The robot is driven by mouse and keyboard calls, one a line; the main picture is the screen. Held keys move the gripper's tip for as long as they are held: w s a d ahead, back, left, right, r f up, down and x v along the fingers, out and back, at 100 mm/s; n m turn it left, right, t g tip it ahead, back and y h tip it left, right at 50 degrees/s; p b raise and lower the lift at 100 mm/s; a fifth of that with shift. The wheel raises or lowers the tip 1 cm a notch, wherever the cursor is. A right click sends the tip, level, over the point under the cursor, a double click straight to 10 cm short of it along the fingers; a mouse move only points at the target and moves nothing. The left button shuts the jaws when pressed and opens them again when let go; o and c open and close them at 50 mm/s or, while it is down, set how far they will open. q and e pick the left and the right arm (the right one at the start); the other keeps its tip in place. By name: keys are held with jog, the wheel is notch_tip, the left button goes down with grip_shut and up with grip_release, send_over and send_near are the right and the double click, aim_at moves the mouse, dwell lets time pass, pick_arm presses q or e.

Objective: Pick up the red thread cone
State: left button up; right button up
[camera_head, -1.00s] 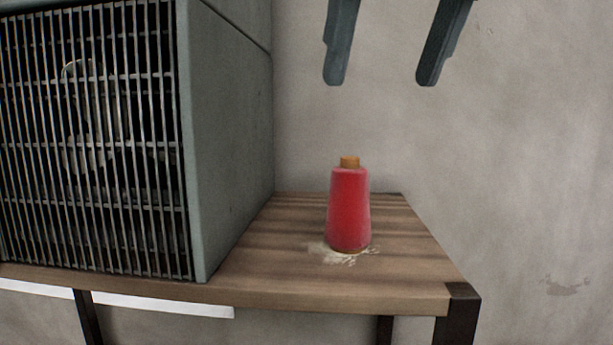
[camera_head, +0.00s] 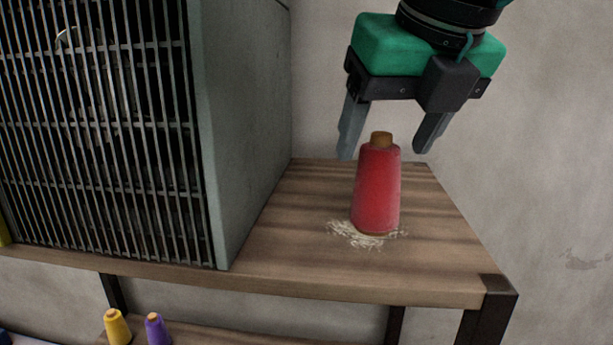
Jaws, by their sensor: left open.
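The red thread cone (camera_head: 377,192) stands upright on the wooden shelf top, with its tan tip showing. A pale scuffed patch lies around its base. My left gripper (camera_head: 383,153) is open and points down at the cone. Its two grey fingers are apart, one to the left and one to the right of the cone's tip in the picture. I cannot tell whether the cone is between the fingers or in front of them; no contact shows. My right gripper is not in view.
A large grey box with a barred front (camera_head: 110,140) stands on the wooden shelf top (camera_head: 300,262), left of the cone. A yellow cone (camera_head: 116,328) and a purple cone (camera_head: 156,330) stand on a lower shelf. The shelf top right of the red cone is clear.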

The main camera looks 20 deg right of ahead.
aim_at(386, 145)
pick_arm(q)
jog(key=p+x, duration=0.2)
jog(key=x, duration=0.1)
jog(key=shift+w+d+p, duration=0.25)
jog(key=shift+w+p, duration=0.05)
jog(key=shift+p, duration=0.1)
jog(key=shift+w+f, duration=0.25)
jog(key=shift+f, duration=0.2)
jog(key=shift+s, duration=0.15)
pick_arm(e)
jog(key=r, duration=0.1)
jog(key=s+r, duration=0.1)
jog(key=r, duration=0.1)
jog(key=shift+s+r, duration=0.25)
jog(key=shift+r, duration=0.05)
pick_arm(q)
jog(key=shift+c, duration=1.2)
jog(key=c, duration=0.9)
jog(key=shift+o, duration=0.2)
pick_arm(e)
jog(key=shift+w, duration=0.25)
pick_arm(q)
jog(key=shift+r, duration=0.1)
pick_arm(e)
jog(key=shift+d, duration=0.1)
